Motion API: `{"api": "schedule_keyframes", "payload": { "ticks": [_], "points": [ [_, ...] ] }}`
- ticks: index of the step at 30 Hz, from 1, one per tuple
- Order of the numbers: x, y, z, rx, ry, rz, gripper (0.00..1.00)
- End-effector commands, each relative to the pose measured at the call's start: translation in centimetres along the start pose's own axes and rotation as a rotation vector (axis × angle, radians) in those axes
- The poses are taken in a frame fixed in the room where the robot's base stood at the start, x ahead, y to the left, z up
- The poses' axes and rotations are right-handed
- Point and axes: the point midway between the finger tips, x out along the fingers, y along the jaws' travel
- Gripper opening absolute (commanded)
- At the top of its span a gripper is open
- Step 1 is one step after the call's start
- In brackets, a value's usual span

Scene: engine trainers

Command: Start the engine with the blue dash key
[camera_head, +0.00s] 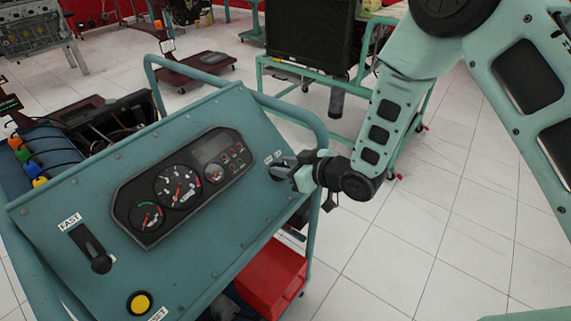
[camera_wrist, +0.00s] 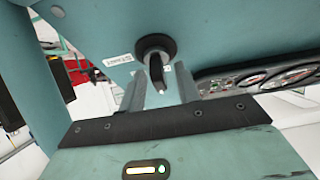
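The blue dash panel (camera_head: 215,118) is tilted, with my gripper (camera_head: 283,168) close to its right edge. In the wrist view, the ignition key (camera_wrist: 155,69) sticks out of a round black switch collar (camera_wrist: 147,46) beside a small white label. My gripper's fingers (camera_wrist: 161,87) stand on either side of the key, with a gap visible on both sides. The gripper is open and does not appear to touch the key. In the head view, the gripper hides the key.
A gauge cluster (camera_head: 180,187) sits mid-panel. A black lever (camera_head: 92,252) and a yellow button (camera_head: 139,303) are at lower left. A tubular rail (camera_head: 296,112) runs along the panel's edge. A red box (camera_head: 272,280) is below. Clear tiled floor (camera_head: 430,245) lies right.

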Motion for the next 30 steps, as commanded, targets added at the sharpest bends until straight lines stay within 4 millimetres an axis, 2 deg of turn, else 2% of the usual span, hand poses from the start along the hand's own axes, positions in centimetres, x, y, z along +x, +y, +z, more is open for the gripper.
{"api": "schedule_keyframes", "payload": {
  "ticks": [8,12,23,30],
  "points": [
    [0.16,0.01,0.03,0.000,0.000,0.000,0.33],
    [0.14,0.01,0.03,0.000,-0.001,0.000,0.00],
    [0.07,-0.03,0.49,0.007,-0.011,0.002,0.00],
    [0.05,-0.02,0.82,0.073,-0.015,0.034,0.00]
  ]
}}
